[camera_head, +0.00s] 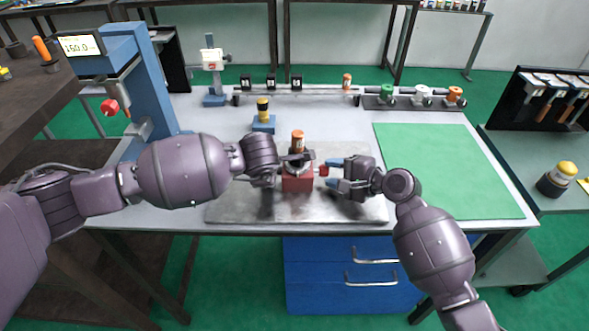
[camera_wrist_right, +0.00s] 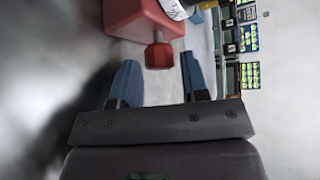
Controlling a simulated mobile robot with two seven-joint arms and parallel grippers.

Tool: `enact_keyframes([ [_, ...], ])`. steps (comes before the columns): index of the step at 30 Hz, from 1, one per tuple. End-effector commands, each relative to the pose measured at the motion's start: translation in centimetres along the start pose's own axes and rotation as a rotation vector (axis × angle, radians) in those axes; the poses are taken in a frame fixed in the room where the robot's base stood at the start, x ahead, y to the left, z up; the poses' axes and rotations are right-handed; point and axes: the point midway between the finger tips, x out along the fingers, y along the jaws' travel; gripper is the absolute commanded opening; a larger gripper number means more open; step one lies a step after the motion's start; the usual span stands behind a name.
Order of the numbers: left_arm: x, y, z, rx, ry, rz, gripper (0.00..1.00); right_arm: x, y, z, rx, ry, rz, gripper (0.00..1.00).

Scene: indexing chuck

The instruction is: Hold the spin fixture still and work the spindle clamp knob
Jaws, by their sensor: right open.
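The spin fixture is a red block (camera_head: 297,181) with a grey chuck on top. It stands on a metal plate (camera_head: 230,209) at the middle of the bench. An orange-topped cylinder (camera_head: 298,140) stands upright in the chuck. The red clamp knob (camera_head: 323,171) sticks out of the block's right side; it also shows in the right wrist view (camera_wrist_right: 159,52). My right gripper (camera_head: 333,174) is open with blue fingers. In the right wrist view the knob lies ahead of the gap between the fingertips, apart from both. My left gripper (camera_head: 282,164) is at the chuck's left side; its fingers are mostly hidden.
A blue stand (camera_head: 263,125) with a yellow-topped cylinder is behind the fixture. A blue press (camera_head: 150,80) with a display stands at the left. A rail with small blocks runs along the back. The green mat (camera_head: 450,170) on the right is clear.

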Motion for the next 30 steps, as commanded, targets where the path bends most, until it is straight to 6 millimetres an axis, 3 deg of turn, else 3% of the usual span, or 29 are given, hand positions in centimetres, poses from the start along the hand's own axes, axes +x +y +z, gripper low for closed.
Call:
enact_keyframes([
  [6,0.2,-0.4,0.0,0.002,0.002,-0.008,0.00,1.4,0.0,0.0,0.000,-0.001,0.000,0.41],
  [17,0.2,-0.4,0.0,0.002,0.002,-0.008,0.00,1.6,0.1,0.0,0.000,-0.001,0.001,0.41],
  [23,0.2,-0.4,0.0,0.002,0.002,-0.008,0.00,1.6,0.1,0.0,0.000,0.000,0.001,0.11],
  [30,0.2,-0.4,0.0,0.002,0.002,-0.008,0.00,1.6,0.0,0.0,0.023,-0.003,0.021,0.08],
])
